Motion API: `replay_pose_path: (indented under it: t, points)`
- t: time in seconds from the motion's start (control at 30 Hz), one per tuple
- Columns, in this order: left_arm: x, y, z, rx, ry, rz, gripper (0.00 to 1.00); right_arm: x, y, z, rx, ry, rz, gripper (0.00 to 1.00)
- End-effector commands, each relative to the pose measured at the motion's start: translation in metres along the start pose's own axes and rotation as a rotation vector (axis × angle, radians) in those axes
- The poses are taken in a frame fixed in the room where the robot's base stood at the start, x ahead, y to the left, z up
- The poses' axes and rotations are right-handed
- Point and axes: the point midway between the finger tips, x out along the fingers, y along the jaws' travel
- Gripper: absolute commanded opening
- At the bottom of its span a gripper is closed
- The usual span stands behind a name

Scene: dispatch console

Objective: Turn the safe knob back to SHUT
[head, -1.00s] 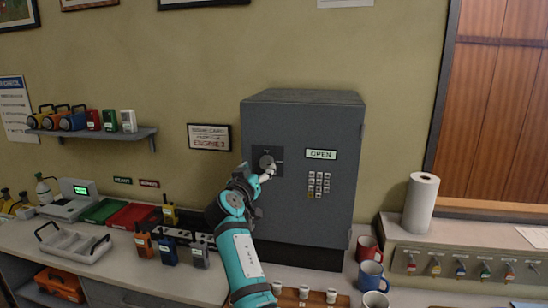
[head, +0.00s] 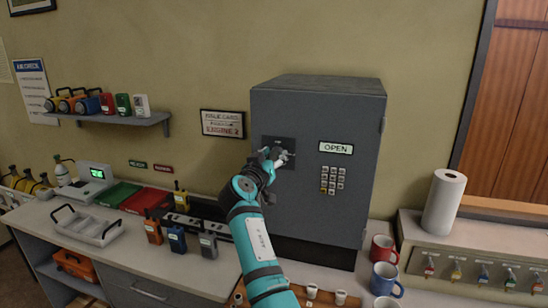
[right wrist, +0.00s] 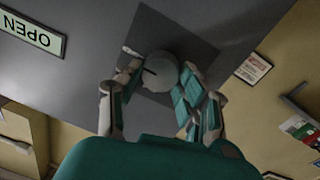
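The grey safe (head: 310,120) stands on the counter, and its sign (head: 336,148) reads OPEN. The sign also shows upside down in the right wrist view (right wrist: 32,36). The round safe knob (right wrist: 160,70) has a dark line on its face and sits on a dark square plate (head: 290,148). My right gripper (head: 275,155) is at the knob. In the right wrist view its fingers (right wrist: 160,75) lie on both sides of the knob and appear closed against it. In the head view the fingers hide most of the knob. My left gripper is out of view.
A keypad (head: 332,180) is right of the knob. Radios (head: 178,238), a wire-handled tray (head: 92,228) and mugs (head: 383,250) stand on the counter. A paper towel roll (head: 444,202) stands at right.

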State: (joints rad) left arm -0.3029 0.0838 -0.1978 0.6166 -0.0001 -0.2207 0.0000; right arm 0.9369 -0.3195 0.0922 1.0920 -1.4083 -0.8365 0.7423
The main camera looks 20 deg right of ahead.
Motion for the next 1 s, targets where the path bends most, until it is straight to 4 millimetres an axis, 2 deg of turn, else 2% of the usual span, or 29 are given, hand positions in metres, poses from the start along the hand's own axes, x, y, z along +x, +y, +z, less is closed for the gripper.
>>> replay_pose_path:
  t: [0.03, 0.2, 0.57, 1.0]
  points:
    - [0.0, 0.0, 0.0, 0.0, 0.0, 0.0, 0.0, 0.0, -0.001, 0.0, 0.0, 0.0, -0.002, 0.28]
    - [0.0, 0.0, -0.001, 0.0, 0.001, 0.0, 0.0, 0.0, -0.001, 0.001, 0.0, -0.001, -0.002, 0.06]
    - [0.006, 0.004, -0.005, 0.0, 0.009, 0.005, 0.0, 0.0, -0.001, 0.002, -0.063, 0.004, -0.001, 0.06]
    - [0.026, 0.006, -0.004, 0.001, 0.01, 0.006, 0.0, 0.0, -0.002, 0.003, -0.413, 0.026, 0.004, 0.06]
